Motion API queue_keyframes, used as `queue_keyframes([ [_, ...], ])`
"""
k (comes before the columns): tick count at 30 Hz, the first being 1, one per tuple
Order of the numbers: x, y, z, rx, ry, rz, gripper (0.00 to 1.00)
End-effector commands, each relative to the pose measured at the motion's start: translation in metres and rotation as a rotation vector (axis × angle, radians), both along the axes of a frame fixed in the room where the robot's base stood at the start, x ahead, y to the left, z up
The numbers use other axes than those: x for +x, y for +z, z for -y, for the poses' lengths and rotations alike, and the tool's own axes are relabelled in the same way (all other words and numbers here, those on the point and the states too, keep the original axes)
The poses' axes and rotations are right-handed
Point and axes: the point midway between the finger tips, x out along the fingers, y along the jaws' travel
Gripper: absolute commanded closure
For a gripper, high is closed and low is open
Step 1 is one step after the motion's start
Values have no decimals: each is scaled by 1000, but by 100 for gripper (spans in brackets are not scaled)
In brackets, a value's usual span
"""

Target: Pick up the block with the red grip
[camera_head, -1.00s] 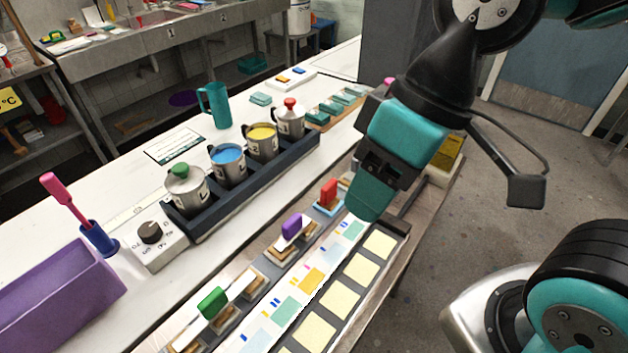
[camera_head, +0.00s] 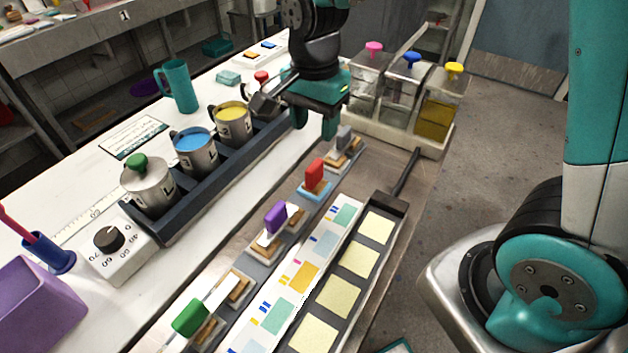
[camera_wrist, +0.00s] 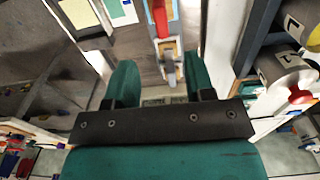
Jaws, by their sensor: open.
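The block with the red grip (camera_head: 315,174) stands upright in the row of blocks on the bench. Its pale blue base (camera_head: 316,192) shows below the grip. In the wrist view the red grip (camera_wrist: 160,17) is at the top edge, beyond a grey grip (camera_wrist: 168,66). My gripper (camera_head: 314,122) is open and empty, fingers pointing down, behind the red grip in the head view. In the wrist view the grey grip lies between my two fingers (camera_wrist: 160,84), nearer than the red one. I see no contact with either block.
The grey-grip block (camera_head: 345,140) is close behind the red one, and the purple-grip block (camera_head: 275,217) is in front. A dark rack (camera_head: 205,196) with metal buckets stands left. Glass jars (camera_head: 408,90) with coloured knobs stand behind right. A strip of yellow squares (camera_head: 341,296) lies right.

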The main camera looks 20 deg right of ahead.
Motion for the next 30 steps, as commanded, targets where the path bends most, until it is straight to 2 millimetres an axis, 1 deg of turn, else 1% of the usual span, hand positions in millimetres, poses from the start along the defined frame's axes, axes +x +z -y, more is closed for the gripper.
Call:
queue_keyframes([
  [1,-1,-12,0,-1,1,-7,51],
  [3,-2,-29,0,-1,2,-7,51],
  [6,-1,-49,0,-1,4,-7,51],
  [9,-1,-65,0,-1,4,-4,51],
  [12,-1,-75,-1,1,5,-3,51],
  [17,-1,-84,0,0,5,-4,51],
  [25,2,-121,0,0,6,-4,51],
  [27,2,-127,0,1,6,-2,51],
  [30,2,-130,0,1,6,0,51],
])
